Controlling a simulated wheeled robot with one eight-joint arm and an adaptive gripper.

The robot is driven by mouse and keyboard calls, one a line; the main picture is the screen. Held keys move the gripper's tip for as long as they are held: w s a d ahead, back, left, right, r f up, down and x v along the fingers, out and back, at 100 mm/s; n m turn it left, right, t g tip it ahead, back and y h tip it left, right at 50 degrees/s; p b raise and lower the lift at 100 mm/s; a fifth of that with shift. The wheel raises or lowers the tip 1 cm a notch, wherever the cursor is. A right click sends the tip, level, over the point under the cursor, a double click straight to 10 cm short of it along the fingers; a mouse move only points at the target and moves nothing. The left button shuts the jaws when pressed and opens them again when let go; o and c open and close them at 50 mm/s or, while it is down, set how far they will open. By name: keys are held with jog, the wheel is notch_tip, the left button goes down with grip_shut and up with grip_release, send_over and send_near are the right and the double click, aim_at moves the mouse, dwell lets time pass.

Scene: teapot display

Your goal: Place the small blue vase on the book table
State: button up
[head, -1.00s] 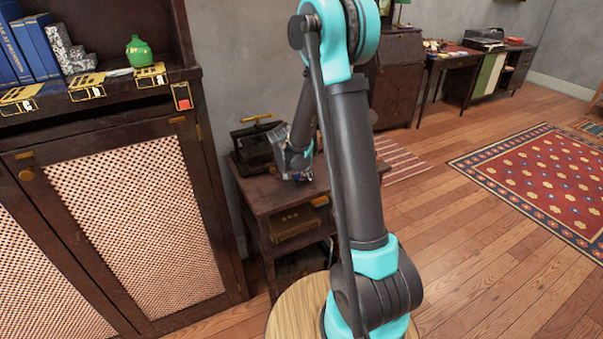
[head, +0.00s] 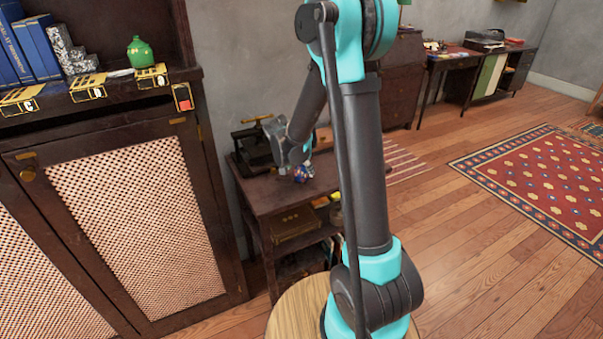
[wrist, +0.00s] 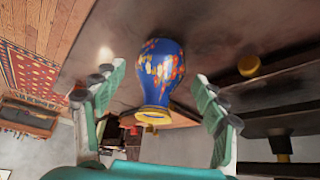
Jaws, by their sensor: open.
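The small blue vase (head: 301,173) has a floral pattern and a yellow rim. It stands on the small dark wooden side table (head: 262,197), near its right side. In the wrist view, which is upside down, the vase (wrist: 162,70) appears upright, with its mouth toward the bottom of the picture. My gripper (wrist: 160,84) is open, with one finger on each side of the vase and a visible gap on both sides. In the head view the gripper is at the vase, partly hidden by my own wrist.
A dark device with a brass handle (head: 250,140) stands at the back of the side table. A box (head: 295,226) lies on the shelf below. A tall cabinet (head: 130,220) stands close on the left. A patterned rug (head: 540,185) lies on open floor at right.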

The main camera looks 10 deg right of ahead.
jog(key=v, duration=0.8)
jog(key=s+d+f+n+y, duration=0.1)
jog(key=s+d+f+n, duration=0.1)
jog(key=s, duration=1.1)
jog(key=s+d+f+n+y, duration=0.2)
jog(key=s+d+n, duration=0.3)
jog(key=s, duration=0.8)
jog(key=shift+d+f+n+g+y, duration=0.2)
jog(key=shift+f+n+g+y, duration=0.1)
jog(key=shift+f, duration=0.3)
